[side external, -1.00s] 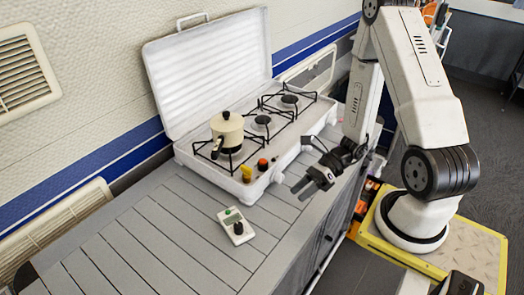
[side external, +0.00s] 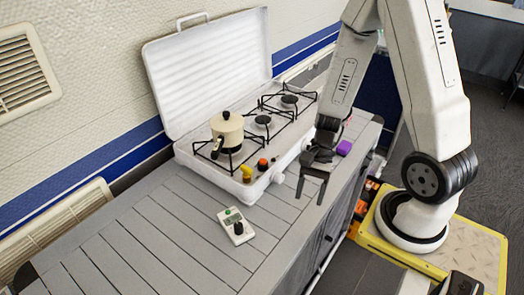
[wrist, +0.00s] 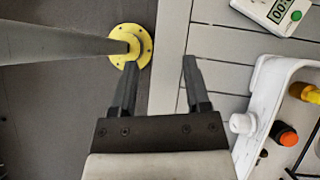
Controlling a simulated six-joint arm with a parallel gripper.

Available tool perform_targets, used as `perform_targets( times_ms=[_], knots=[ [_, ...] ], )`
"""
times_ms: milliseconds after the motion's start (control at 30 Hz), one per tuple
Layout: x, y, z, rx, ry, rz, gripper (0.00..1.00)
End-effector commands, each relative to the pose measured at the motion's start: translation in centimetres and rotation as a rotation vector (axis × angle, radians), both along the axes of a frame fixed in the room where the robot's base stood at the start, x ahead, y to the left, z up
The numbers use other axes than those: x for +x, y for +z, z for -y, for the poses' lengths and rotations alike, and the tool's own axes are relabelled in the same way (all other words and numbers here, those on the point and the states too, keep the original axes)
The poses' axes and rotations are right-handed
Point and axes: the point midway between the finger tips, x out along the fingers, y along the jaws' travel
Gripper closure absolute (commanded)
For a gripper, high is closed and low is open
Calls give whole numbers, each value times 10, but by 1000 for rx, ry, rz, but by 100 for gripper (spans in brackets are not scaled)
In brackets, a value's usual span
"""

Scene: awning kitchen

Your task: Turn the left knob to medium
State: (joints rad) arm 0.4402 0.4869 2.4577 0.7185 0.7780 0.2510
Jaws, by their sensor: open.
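A white camping stove (side external: 222,175) stands open on the counter. On its panel are a yellow knob (side external: 246,173) at the left and an orange-red knob (side external: 262,164) to its right. The yellow knob (wrist: 305,92) and orange-red knob (wrist: 285,134) also show at the right of the wrist view. Their pointer settings are too small to read. My gripper (side external: 311,188) is open and empty, above the counter's front edge, to the right of the knobs and apart from them. In the wrist view its fingers (wrist: 160,68) are spread with nothing between them.
A cream pot (side external: 228,132) sits on the left burner. A white timer (side external: 236,226) lies on the counter in front of the stove. A purple object (side external: 344,147) is right of my gripper. A white round cap (wrist: 242,123) juts from the stove's side. The left counter is clear.

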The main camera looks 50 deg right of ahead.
Motion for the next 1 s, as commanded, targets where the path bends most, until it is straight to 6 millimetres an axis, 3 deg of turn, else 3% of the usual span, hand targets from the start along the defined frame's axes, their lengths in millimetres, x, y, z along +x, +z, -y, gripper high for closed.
perform_targets(
  times_ms=[467, 1000],
  knots=[
    [11, 19, 5, -216, 453, 233, 39],
    [41, 51, 2, -438, 956, 534, 39]
  ],
)
